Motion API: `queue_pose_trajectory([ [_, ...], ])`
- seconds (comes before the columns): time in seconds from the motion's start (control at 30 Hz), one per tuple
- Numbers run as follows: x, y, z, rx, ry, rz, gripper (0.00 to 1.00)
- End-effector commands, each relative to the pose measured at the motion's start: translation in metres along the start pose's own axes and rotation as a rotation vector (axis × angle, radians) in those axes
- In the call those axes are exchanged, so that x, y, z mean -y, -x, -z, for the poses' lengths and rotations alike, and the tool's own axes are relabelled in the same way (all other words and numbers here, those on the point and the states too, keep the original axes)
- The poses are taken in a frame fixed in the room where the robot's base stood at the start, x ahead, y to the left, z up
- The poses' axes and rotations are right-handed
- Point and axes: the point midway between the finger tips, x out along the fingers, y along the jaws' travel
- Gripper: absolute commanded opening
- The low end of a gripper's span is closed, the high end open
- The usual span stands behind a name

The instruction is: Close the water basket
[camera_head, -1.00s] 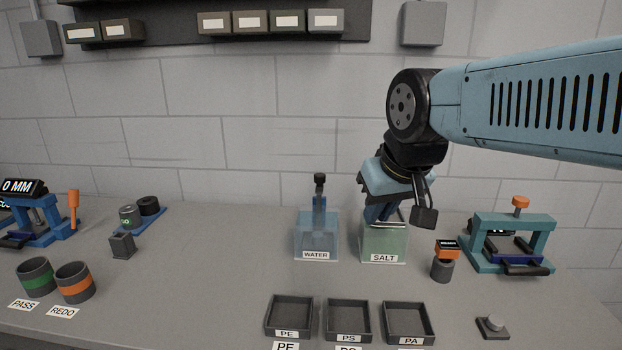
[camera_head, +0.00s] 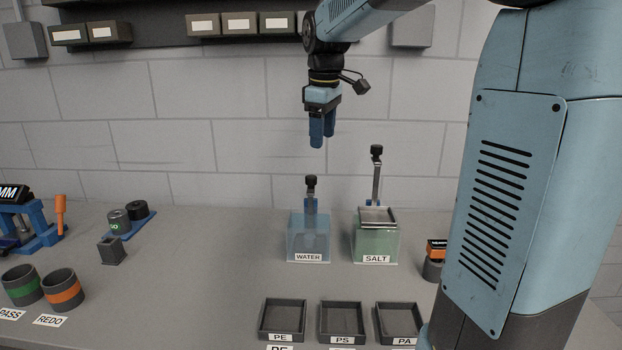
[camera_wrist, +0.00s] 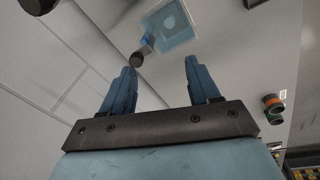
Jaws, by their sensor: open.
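The water tank (camera_head: 309,238) is a clear blue box labelled WATER on the bench. A blue upright with a black knob (camera_head: 311,181) stands at its back, and a darker basket shape (camera_head: 312,241) shows low inside it; details are blurred. The tank also shows at the top of the wrist view (camera_wrist: 172,24), with its black knob (camera_wrist: 136,59) beside it. My gripper (camera_head: 317,146) points down, high above and behind the water tank's knob, touching nothing. In the wrist view its two blue fingers (camera_wrist: 158,70) are apart and empty.
The salt tank (camera_head: 377,242) stands right of it, with a metal basket (camera_head: 378,215) at its top and a tall black-knobbed handle (camera_head: 376,151). Trays PE (camera_head: 284,321), PS (camera_head: 343,322) and PA (camera_head: 399,322) lie in front.

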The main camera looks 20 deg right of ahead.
Motion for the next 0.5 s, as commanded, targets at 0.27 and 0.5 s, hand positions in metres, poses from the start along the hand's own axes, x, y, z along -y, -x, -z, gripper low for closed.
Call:
queue_pose_trajectory([
  [0.27,-0.057,-0.026,0.049,0.043,0.24,0.089,0.61],
  [0.5,-0.084,-0.044,0.073,0.052,0.376,0.141,0.61],
])
